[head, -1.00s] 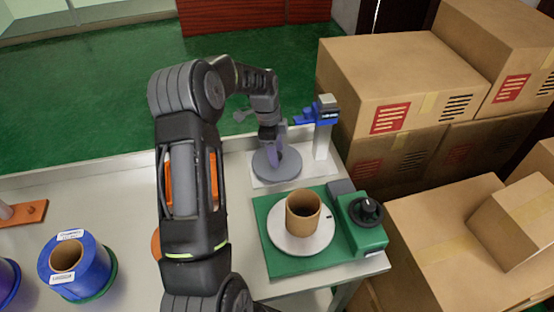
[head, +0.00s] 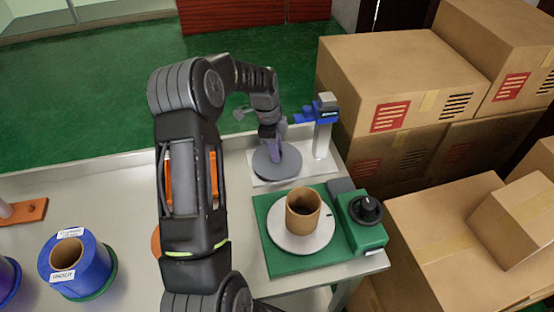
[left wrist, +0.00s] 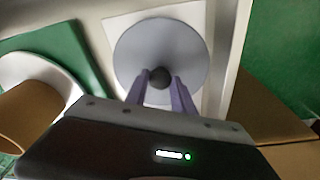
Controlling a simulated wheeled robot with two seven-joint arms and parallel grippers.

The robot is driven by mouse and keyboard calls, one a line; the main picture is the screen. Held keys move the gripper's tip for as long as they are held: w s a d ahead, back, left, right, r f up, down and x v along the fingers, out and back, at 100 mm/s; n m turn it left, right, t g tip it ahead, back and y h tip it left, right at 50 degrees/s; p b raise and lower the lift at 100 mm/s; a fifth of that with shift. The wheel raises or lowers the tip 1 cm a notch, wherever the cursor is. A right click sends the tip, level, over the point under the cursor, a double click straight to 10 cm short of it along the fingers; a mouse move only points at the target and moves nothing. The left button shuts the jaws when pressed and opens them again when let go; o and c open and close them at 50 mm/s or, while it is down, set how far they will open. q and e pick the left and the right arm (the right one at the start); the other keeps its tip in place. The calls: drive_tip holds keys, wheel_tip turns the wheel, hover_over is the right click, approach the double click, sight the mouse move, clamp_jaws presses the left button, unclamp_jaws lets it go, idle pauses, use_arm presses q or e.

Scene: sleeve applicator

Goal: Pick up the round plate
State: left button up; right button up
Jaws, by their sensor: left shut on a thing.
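The round plate is a grey disc (head: 268,172) at the back right of the table, over a white square base. In the left wrist view the plate (left wrist: 130,52) shows from above, with a dark round knob (left wrist: 159,78) near its middle. My left gripper (head: 272,150) reaches down from above the plate. Its two purple-grey fingers (left wrist: 161,88) are shut on the knob, one on each side. I cannot tell whether the plate touches the base. My right gripper is not in view.
A post with a blue clamp (head: 318,115) stands just right of the plate. A green device (head: 270,262) with a white turntable, a cardboard tube (head: 303,222) and a black dial is in front. Blue spools (head: 85,270) stand front left. Cardboard boxes (head: 400,75) are at the right.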

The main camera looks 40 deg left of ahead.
use_arm(q)
clamp_jaws()
drive_tip(key=shift+r, duration=0.15)
drive_tip(key=shift+r, duration=0.3)
wheel_tip(320, 180, up, 9)
drive_tip(key=b, duration=0.2)
idle(0.6)
